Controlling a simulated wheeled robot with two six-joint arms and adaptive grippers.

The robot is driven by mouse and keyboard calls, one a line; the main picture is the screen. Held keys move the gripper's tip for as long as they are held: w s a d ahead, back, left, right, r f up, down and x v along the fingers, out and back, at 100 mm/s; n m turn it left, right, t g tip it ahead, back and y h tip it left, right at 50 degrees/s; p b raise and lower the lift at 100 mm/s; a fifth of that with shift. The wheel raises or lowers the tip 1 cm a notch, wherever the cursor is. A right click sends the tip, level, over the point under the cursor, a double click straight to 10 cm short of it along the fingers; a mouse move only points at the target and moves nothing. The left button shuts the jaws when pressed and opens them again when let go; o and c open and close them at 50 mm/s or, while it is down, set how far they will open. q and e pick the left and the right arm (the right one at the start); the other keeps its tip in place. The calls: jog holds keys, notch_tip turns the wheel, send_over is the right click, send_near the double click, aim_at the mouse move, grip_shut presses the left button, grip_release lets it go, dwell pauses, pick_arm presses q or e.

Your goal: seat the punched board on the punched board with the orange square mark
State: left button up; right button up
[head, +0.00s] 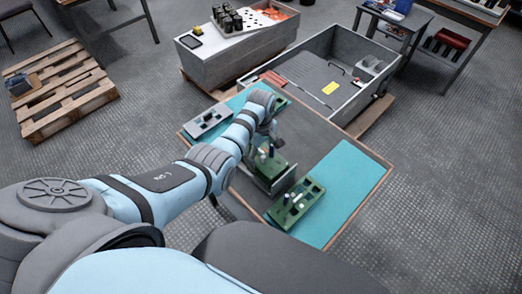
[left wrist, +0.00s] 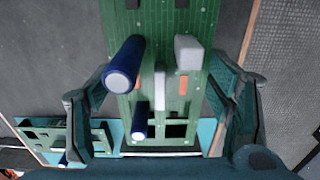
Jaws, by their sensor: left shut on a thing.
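My left gripper (head: 264,150) is shut on a green punched board (head: 268,172) over the middle of the table. In the left wrist view the held board (left wrist: 190,62) lies between the fingers, with blue cylinders, a grey block, small orange parts and dark cutouts. A second green punched board (head: 296,204) lies on the right teal mat, just to the right of the held one and apart from it. A punched board (left wrist: 60,135) shows at the lower left of the wrist view. I cannot make out the orange square mark for certain. My right gripper is out of view.
A grey punched piece (head: 208,121) lies on the left teal mat. The right teal mat (head: 352,180) is bare toward its far end. Beyond the table stand a grey bin (head: 330,97) with a yellow label and a cabinet (head: 228,62). A pallet (head: 60,88) lies left.

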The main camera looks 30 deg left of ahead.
pick_arm(q)
jog(key=shift+f, duration=0.1)
dwell(0.6)
jog(key=o, duration=1.3)
jog(key=shift+o, duration=0.2)
notch_tip(320, 180, up, 12)
